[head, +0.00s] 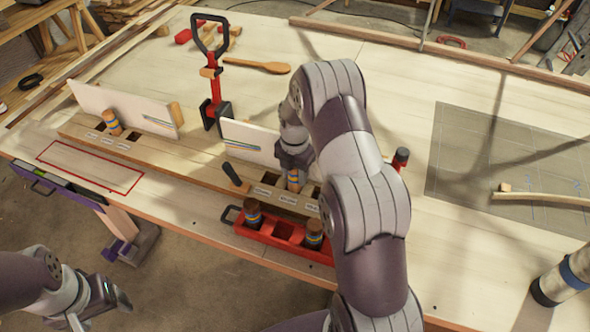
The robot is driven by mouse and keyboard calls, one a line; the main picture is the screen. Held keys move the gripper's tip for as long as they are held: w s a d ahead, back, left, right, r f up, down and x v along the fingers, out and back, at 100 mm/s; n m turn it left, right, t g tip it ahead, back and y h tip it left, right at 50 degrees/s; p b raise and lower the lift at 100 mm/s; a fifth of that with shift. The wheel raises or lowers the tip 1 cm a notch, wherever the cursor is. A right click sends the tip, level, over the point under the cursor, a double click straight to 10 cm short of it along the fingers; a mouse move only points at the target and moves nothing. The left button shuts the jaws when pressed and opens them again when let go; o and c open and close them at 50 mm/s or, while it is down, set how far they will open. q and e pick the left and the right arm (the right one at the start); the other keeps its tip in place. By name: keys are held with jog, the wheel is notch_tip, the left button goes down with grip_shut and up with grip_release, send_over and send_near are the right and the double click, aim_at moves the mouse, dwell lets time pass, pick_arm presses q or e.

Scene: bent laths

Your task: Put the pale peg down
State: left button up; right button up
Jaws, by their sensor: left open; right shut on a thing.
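My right gripper (293,163) points down and is shut on the pale peg (293,180), which has coloured bands. The peg is upright at the wooden rack (200,168), among the labelled holes of its right part. I cannot tell whether its lower end is inside a hole. Another pale banded peg (112,122) stands in the rack's left part. My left gripper (105,302) is open and empty at the lower left, off the table's front edge. My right arm hides part of the rack.
A red tray (283,232) with two dark-topped pegs (252,213) sits in front of the rack. White boards (95,97) stand behind the rack, with a red clamp (213,100) between them.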

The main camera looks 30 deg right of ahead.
jog(key=shift+w+f, duration=0.1)
jog(key=shift+f, duration=0.1)
jog(key=shift+f, duration=0.2)
jog(key=shift+f+b, duration=0.15)
jog(key=shift+b, duration=0.15)
jog(key=o, duration=1.1)
